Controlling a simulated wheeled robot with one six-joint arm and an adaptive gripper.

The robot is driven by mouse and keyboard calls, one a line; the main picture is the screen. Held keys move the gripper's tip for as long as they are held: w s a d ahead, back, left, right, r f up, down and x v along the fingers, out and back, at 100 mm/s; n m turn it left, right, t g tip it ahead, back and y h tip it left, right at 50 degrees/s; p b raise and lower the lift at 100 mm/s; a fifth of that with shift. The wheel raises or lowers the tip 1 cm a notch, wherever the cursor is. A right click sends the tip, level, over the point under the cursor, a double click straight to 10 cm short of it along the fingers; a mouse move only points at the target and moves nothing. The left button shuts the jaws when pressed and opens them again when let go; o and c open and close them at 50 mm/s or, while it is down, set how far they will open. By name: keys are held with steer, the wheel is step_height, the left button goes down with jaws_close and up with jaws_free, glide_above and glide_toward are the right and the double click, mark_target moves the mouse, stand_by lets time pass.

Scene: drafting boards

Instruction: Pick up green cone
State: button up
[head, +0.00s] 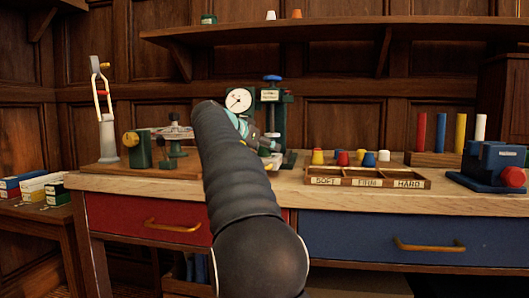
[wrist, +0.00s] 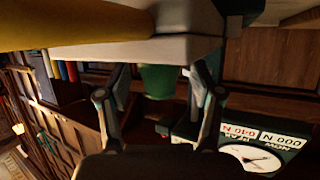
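In the wrist view, a green cone (wrist: 160,82) shows between the two fingers of my gripper (wrist: 158,74). The fingers are apart, with a visible gap on each side of the cone. The cone's wide end meets or lies close to a pale block (wrist: 135,48); I cannot tell if they touch. The wrist picture is upside down. In the head view my arm reaches to the test stands at the back of the bench, and its end hides most of the gripper and the cone there.
A dial gauge (head: 239,101) and a green press (head: 271,110) stand close to my gripper. A divided wooden tray (head: 335,183) and several coloured cones lie to the right. A blue device (head: 493,165) is at the far right. A shelf (head: 340,31) runs above.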

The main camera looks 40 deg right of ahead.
steer(key=c, duration=1.1)
steer(key=shift+r, duration=0.1)
